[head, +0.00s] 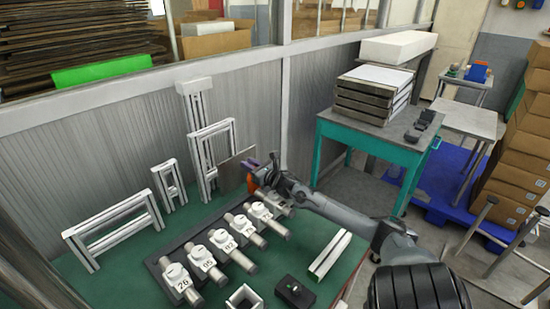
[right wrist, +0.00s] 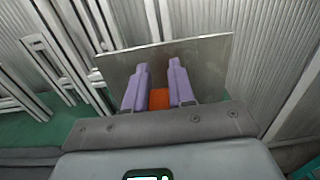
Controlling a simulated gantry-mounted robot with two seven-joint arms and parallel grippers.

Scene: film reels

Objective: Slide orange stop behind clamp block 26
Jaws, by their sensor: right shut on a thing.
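My right gripper (head: 262,171) is at the far end of the row of clamp blocks, over the back of the green table. In the right wrist view its purple fingers (right wrist: 159,90) are shut on the orange stop (right wrist: 159,99). The orange stop (head: 251,184) also shows beside the gripper in the head view. The clamp block at the near left of the row (head: 183,285) has a label that looks like 26. It is well apart from the stop. My left gripper is not in view.
Several other numbered clamp blocks (head: 224,241) stand in a row on a dark base. A thin grey plate (right wrist: 205,58) stands just beyond my fingers. White frames (head: 112,226) stand along the back wall. A black box (head: 295,291) and white rails (head: 330,254) lie in front.

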